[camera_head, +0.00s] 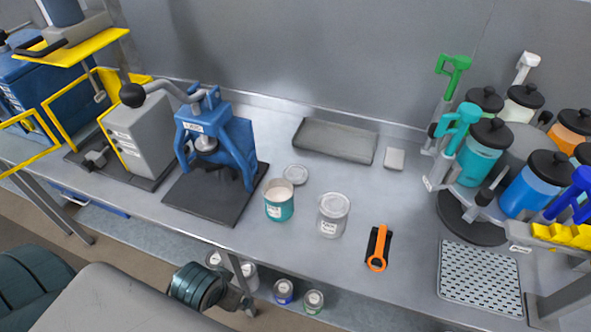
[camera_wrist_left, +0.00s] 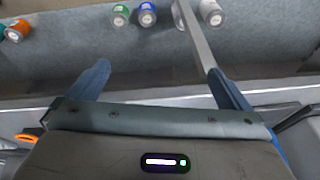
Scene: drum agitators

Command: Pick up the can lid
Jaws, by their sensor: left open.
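The can lid (camera_head: 295,174), a small round grey disc, lies flat on the workbench in the head view. It is just behind an open teal can (camera_head: 279,207) with pale contents. A second can (camera_head: 332,220), whitish and closed on top, stands to the right. My left gripper (camera_wrist_left: 160,82) shows in the left wrist view, its two blue fingers wide apart with nothing between them. It faces the lower shelf area, and the lid is not in that view. The head view shows part of my arm at lower left. My right gripper is in neither view.
A blue press (camera_head: 230,150) stands left of the cans. A shallow grey tray (camera_head: 335,143) lies behind, an orange-handled tool (camera_head: 377,250) in front right. A carousel of colour canisters (camera_head: 480,160) fills the right. Small cans (camera_head: 283,291) stand below the bench.

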